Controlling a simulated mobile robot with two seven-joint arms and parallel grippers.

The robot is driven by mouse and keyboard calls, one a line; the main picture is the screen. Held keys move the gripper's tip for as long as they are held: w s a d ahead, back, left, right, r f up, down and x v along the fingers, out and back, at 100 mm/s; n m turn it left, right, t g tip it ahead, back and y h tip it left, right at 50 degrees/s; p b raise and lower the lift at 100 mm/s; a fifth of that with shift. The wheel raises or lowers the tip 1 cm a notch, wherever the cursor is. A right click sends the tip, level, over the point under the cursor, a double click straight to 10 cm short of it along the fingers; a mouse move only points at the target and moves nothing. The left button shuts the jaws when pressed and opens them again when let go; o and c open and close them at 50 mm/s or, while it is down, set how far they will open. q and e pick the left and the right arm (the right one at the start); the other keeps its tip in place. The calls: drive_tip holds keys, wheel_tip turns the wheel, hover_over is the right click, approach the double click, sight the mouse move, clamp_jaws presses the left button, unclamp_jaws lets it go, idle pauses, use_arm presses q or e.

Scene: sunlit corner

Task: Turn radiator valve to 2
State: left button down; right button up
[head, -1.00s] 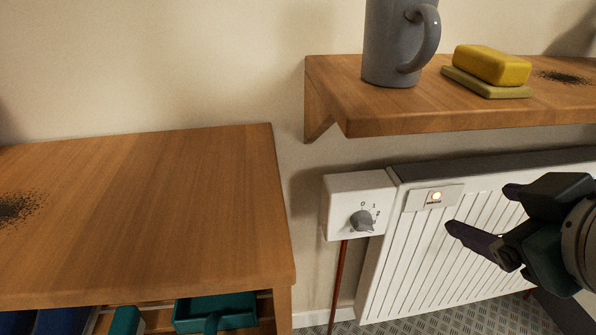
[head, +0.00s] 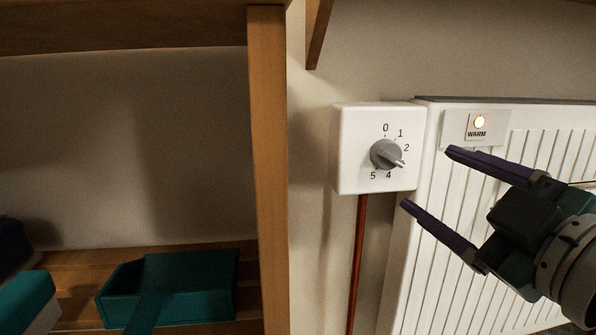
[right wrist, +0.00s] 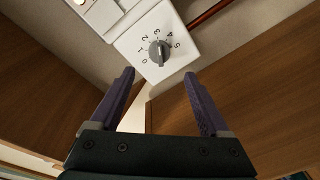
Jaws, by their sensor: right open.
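The radiator valve is a white box (head: 345,150) with a grey round knob (head: 384,153) and a printed scale from 0 to 5. The knob's pointer aims to the lower right, between 2 and 4, where it covers the 3. In the right wrist view the knob (right wrist: 159,53) also points at 3. My right gripper (head: 428,177) is open and empty, to the right of the knob, with its purple fingers pointing at the valve. In the right wrist view, the fingertips (right wrist: 159,73) are spread on either side below the knob, not touching it. My left gripper is not in view.
A white radiator (head: 450,230) with a lit WARM indicator (head: 478,124) stands right of the valve. A red-brown pipe (head: 357,260) runs down from the box. A wooden shelf post (head: 268,170) stands to the left, with a teal dustpan (head: 190,285) on the lower shelf.

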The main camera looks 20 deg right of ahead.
sight(394, 159)
drive_tip(key=w, duration=0.6)
drive_tip(key=w+d+b, duration=0.1)
drive_tip(key=w, duration=0.1)
drive_tip(key=shift+w+d, duration=0.1)
drive_tip(key=shift+w, duration=0.3)
clamp_jaws()
